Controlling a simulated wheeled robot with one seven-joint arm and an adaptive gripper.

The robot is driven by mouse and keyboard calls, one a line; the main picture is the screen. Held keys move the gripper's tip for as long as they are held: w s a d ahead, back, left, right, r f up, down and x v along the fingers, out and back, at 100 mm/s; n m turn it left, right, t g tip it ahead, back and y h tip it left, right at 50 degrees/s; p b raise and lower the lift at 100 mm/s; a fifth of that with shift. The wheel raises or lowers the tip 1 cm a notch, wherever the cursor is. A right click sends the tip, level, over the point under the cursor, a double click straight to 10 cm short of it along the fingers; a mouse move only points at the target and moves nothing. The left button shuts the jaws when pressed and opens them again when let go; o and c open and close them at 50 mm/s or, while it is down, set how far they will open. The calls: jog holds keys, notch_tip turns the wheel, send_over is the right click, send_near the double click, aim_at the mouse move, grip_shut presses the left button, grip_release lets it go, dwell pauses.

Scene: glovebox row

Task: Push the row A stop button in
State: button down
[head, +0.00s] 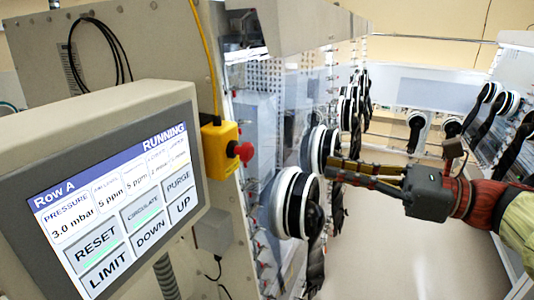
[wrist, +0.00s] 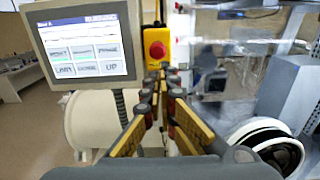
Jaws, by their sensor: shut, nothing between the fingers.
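The row A stop button (head: 244,152) is a red mushroom knob on the right face of a yellow box (head: 217,150), beside the screen. In the wrist view the red button (wrist: 157,50) faces me on its yellow box, just beyond and slightly left of the fingertips. My gripper (head: 330,169) is shut and empty. In the head view its fingers point left toward the button, with a clear gap between them. The wrist view shows the gripper's fingertips (wrist: 160,74) together, just below the button. The button's base is hard to make out.
The Row A screen (head: 115,185) reads RUNNING and stands left of the button. A yellow cable (head: 206,55) rises from the box. Round glove ports (head: 296,203) with black gloves stick out from the glovebox near my gripper. Open floor (head: 400,235) lies to the right.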

aim_at(253, 153)
jog(key=p+x, duration=0.2)
jog(key=x, duration=1.2)
jog(key=shift+f+p, duration=0.1)
jog(key=shift+p, duration=0.25)
jog(key=shift+x, duration=1)
